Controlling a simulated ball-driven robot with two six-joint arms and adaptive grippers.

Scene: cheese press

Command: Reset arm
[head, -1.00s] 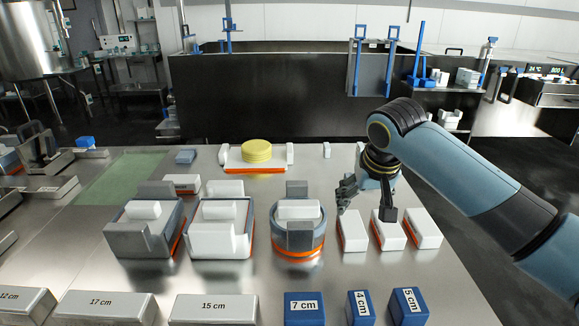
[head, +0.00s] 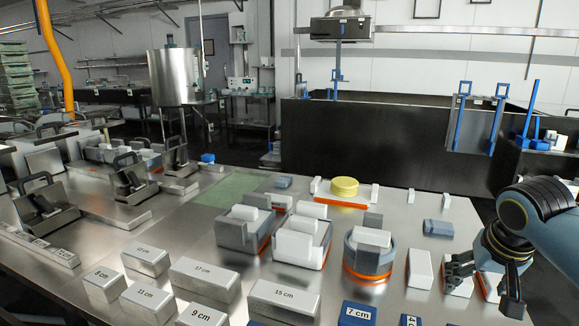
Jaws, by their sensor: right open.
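My right gripper (head: 482,290) is at the right edge of the head view, at the end of my blue and black arm. The leftmost block (head: 420,269) is clear of the fingers. The middle block (head: 456,283) and the right one are partly hidden behind the gripper. I cannot tell whether a finger touches them. My left gripper is not in view.
Two rectangular moulds (head: 246,225) (head: 302,240) and a round mould (head: 368,256) stand mid-table. Yellow discs (head: 344,187) are behind them. Labelled metal blocks (head: 205,277) and a blue 7 cm block (head: 357,314) line the front. Presses (head: 42,208) stand left. A green area (head: 231,188) is bare.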

